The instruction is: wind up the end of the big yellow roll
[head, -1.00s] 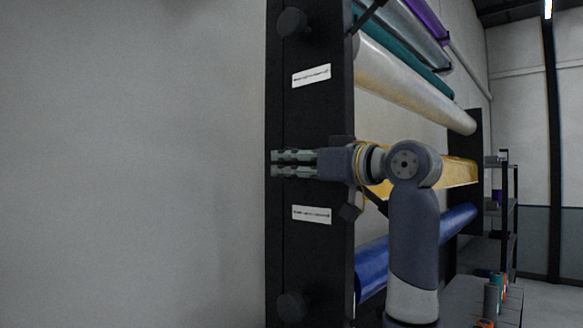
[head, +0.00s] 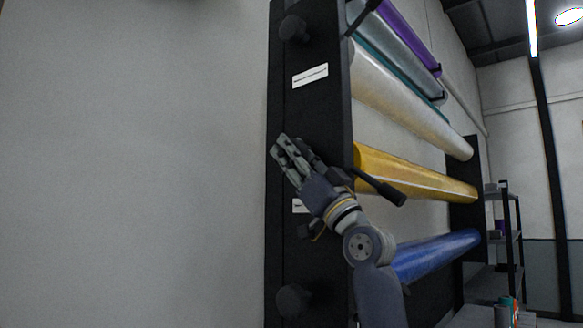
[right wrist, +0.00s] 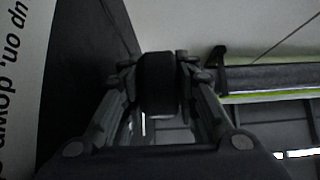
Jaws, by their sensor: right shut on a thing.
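The big yellow roll (head: 425,180) lies across the middle of the black rack in the head view, with a pale line along its front. I see no loose end hanging down. My right gripper (head: 283,148) is at the rack's near side panel, left of the roll, tilted up and to the left. In the right wrist view, its fingers (right wrist: 158,85) are closed around a black knob (right wrist: 157,80). In the head view the gripper hides this knob. My left gripper is out of view.
A black lever (head: 380,188) sticks out before the yellow roll, close to my right wrist. A white roll (head: 410,100) is above, a blue roll (head: 440,252) below. Other knobs (head: 293,28) sit on the side panel (head: 320,115). The wall at left is bare.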

